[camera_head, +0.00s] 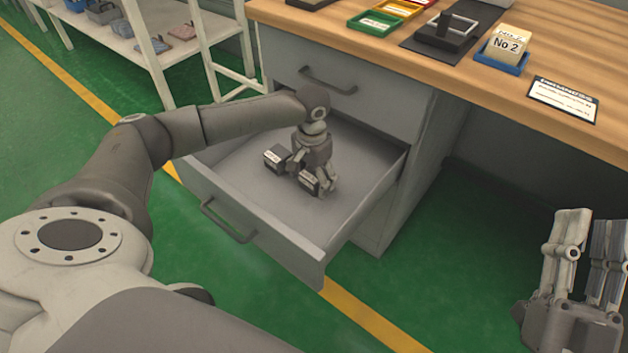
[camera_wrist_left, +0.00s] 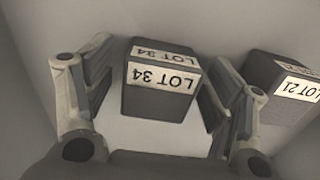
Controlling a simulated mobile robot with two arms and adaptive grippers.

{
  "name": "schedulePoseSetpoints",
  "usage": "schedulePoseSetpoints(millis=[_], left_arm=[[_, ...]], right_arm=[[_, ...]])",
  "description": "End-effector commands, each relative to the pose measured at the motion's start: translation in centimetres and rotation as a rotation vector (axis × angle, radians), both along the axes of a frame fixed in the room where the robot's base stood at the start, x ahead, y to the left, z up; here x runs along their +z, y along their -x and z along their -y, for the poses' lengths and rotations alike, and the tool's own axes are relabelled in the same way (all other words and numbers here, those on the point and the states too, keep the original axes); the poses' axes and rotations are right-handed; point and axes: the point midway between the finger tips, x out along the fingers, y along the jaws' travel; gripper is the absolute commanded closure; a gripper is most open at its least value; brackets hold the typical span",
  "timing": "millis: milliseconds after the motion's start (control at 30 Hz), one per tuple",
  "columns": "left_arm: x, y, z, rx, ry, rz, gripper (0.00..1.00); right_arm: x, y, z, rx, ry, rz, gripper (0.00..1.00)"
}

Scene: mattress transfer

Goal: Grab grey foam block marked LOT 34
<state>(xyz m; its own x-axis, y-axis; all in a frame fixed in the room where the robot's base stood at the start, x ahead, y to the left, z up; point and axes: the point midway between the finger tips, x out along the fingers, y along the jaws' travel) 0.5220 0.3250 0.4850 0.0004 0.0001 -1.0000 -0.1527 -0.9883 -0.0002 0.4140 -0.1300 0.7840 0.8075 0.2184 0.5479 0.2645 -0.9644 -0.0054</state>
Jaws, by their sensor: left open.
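The grey foam block marked LOT 34 (camera_wrist_left: 158,82) lies in the open drawer, between the two fingers of my left gripper (camera_wrist_left: 155,90). The right finger is close to the block in the wrist view; contact cannot be told. My right gripper (camera_head: 592,225) is open and empty at the lower right, away from the drawer.
A second grey block marked LOT 21 (camera_wrist_left: 283,86) lies close beside the right finger in the wrist view. The drawer walls (camera_head: 250,215) surround both blocks. A wooden worktop (camera_head: 560,75) with trays and cards is above, and a shelf (camera_head: 130,45) stands at the upper left.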

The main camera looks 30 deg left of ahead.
Motion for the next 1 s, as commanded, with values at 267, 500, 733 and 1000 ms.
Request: schedulePoseSetpoints(millis=[267,500,733,1000], left_arm=[[-0.22,0.01,0.0,0.0,0.0,0.0,0.23],[-0.21,0.02,0.0,0.0,0.0,-0.001,0.46],[-0.2,0.02,0.0,0.0,0.0,-0.001,0.69],[-0.13,0.01,-0.01,0.0,0.0,0.0,0.69]], right_arm=[[0.4,0.26,0.01,0.001,-0.007,0.024,0.68],[0.36,0.24,0.02,0.001,-0.007,0.023,0.68],[0.33,0.23,0.0,0.001,-0.006,0.021,0.68],[0.32,0.19,0.0,0.001,-0.006,0.019,0.68]])
